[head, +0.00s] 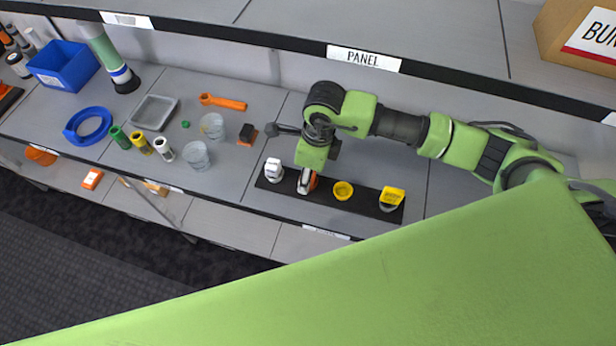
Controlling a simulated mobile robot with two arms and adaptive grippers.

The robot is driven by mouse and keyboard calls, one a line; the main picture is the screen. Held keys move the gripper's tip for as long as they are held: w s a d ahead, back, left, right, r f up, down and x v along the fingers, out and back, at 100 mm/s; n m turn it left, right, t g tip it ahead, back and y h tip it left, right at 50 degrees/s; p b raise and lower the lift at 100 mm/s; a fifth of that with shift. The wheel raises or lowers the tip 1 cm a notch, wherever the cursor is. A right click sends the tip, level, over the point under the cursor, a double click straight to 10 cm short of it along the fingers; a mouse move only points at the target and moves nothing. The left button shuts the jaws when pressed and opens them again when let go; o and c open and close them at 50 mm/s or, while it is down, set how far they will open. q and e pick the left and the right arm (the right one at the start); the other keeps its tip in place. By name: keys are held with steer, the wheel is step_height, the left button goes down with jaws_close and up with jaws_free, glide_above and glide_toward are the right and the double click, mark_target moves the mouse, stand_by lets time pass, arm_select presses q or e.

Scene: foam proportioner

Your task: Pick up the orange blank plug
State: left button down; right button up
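An orange piece (313,184), likely the orange blank plug, stands on a black strip (325,197) near the shelf's front edge. It shows only partly. My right gripper (307,182) points down at it from above, with a light grey fingertip in front of the orange. The fingers hide most of the piece, so I cannot tell whether they are closed on it or only around it. My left gripper is not in view.
On the strip, a white fitting (273,170) stands left of the gripper; a yellow cup (343,190) and yellow-topped fitting (391,199) stand right. Clear cups (196,156), an orange wrench (222,102) and a grey tray (153,112) lie further left. An upper shelf edge (260,40) runs behind.

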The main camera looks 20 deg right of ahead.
steer(key=shift+r, duration=0.1)
jaws_close()
